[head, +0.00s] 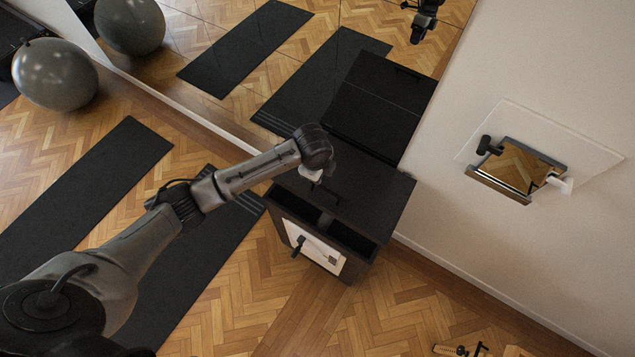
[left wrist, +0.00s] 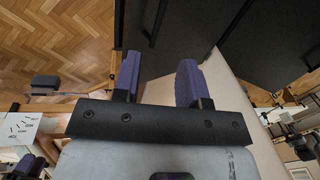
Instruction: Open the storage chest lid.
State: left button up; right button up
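The storage chest (head: 357,266) is a dark box with a white front panel (head: 318,252) that carries a black handle. It stands against the mirror wall. Its black lid (head: 375,195) has a dark bar handle. Dark openings with a divider show along the lid's front edge; I cannot tell how far the lid is raised. My left gripper (head: 313,174) is over the lid, partly hidden by my wrist. In the left wrist view my left gripper (left wrist: 157,82) has its two purple fingers apart, with nothing between them. A dark bar (left wrist: 157,22) shows beyond them. My right gripper is not in view.
A large mirror (head: 225,50) behind the chest reflects it. Black mats (head: 85,195) lie on the parquet at left, with a grey exercise ball (head: 55,73) beyond. A wall-mounted framed piece (head: 515,165) hangs at right.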

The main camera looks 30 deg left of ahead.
aim_at(323, 187)
pick_arm(q)
jog(key=shift+m, duration=0.5)
jog(key=f, duration=0.4)
jog(key=w+f, duration=0.1)
jog(key=f, duration=0.4)
jog(key=w+f, duration=0.1)
jog(key=f, duration=0.3)
jog(key=shift+w+f, duration=0.25)
grip_shut()
